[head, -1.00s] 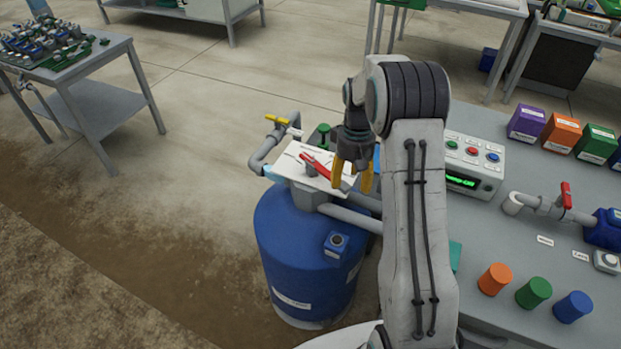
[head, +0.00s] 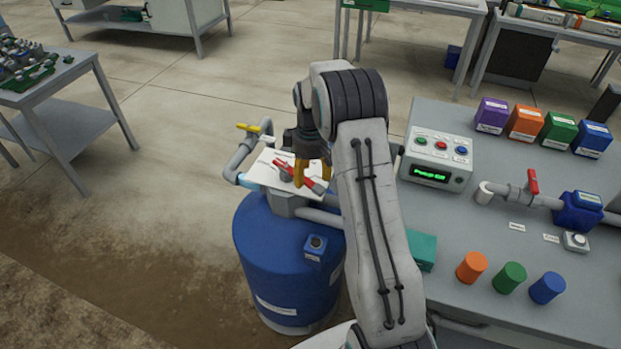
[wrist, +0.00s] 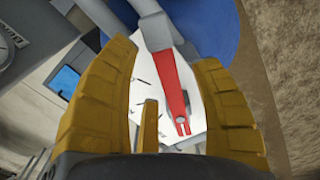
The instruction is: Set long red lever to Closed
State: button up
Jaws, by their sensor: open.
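The long red lever (head: 297,175) lies over a white label plate on top of the blue tank (head: 280,245). In the wrist view the red lever (wrist: 172,85) runs between the two yellow fingers, with a grey end at the top and its pivot end lower down. My gripper (head: 312,174) is open just above the lever's right part, and it also shows in the wrist view (wrist: 165,75). Neither finger clearly touches the lever. The plate's lettering is too small to read, and my gripper hides part of the plate.
A yellow-handled valve (head: 249,128) on a grey pipe stands behind the plate. To the right, the bench (head: 480,235) carries a control box (head: 437,160), a shorter red valve handle (head: 532,181) and several coloured cylinders. Open floor lies left of the tank.

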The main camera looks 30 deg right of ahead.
jog(key=shift+f, duration=1.05)
jog(key=shift+c, duration=0.2)
grip_shut()
